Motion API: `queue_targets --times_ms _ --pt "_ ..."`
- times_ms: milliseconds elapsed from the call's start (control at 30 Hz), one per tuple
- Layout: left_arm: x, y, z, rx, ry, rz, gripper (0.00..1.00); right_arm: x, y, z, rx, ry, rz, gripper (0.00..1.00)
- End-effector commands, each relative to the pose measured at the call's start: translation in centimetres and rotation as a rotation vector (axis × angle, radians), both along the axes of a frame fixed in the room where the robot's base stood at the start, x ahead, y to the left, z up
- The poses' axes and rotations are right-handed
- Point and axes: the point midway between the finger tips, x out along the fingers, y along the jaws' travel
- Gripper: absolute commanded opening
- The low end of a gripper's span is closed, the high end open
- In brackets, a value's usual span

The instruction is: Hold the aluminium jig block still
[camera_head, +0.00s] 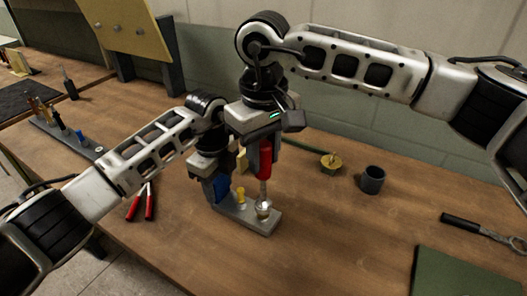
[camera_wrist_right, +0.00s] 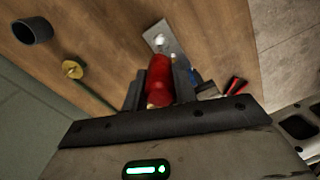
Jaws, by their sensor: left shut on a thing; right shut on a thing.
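The aluminium jig block (camera_head: 262,224), a flat grey bar, lies on the wooden bench. A yellow peg (camera_head: 240,195) and a silver round piece (camera_head: 264,209) stand on it. My left gripper (camera_head: 219,198) is shut at the block's left end, its fingertips partly hidden, with something blue beside them. My right gripper (camera_head: 266,150) is shut on a red-handled tool (camera_head: 265,163), held upright with its shaft down at the silver piece. The right wrist view shows the red handle (camera_wrist_right: 160,80) between the fingers and the block (camera_wrist_right: 171,42) beyond.
Red-handled pliers (camera_head: 142,203) lie left of the block. A brass-coloured round piece (camera_head: 331,163) and a dark cup (camera_head: 372,180) stand to the right. A black-handled tool (camera_head: 480,230) and a green mat (camera_head: 460,275) lie far right. A rack of tools (camera_head: 75,140) is at left.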

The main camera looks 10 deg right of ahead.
Motion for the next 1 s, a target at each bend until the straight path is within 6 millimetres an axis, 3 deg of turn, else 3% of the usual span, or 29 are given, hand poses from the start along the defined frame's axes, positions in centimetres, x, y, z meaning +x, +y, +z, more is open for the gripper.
queue_targets --times_ms 1000 --pt "0.0 0.0 0.1 -0.001 -0.002 0.000 0.09 0.0 0.0 -1.1 0.001 0.001 -0.001 0.00"
